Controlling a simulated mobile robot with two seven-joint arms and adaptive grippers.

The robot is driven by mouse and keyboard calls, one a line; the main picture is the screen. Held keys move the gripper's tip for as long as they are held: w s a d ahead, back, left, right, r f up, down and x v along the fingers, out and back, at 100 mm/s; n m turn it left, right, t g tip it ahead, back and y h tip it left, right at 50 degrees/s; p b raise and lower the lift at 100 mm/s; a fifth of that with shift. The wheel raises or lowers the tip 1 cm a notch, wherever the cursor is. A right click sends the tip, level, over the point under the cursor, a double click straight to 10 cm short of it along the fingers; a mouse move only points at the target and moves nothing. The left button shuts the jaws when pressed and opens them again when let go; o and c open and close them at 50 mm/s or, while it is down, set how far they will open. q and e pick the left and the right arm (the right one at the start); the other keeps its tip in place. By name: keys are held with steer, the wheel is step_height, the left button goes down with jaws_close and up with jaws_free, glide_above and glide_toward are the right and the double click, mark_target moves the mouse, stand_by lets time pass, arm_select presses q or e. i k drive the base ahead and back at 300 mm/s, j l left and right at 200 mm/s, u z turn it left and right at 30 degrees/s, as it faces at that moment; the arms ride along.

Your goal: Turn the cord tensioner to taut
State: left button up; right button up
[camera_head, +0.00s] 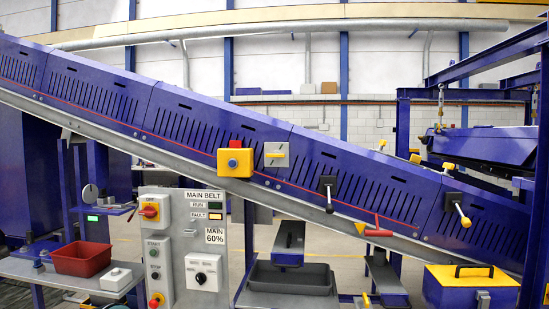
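A red pull cord (120,123) runs down the side of the sloping blue conveyor (190,115). A yellow box with a blue round button and a red top (235,162) sits on the conveyor side. Right beside it is a small grey plate with a yellow bar lying about level (276,154), which may be the cord tensioner; no label on it is readable. A red T-shaped handle (378,232) hangs near the cord's lower right end, beside a small orange-yellow piece. Neither of my grippers is in view.
Two black plates with lever handles (328,188) (455,205) stick out from the conveyor.

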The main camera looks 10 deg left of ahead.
mark_target(276, 154)
steer(key=i+j, duration=0.15)
steer(key=i, duration=0.25)
steer(key=i+j, duration=0.2)
steer(key=i, duration=0.2)
steer(key=i+j, duration=0.15)
steer(key=i, duration=0.25)
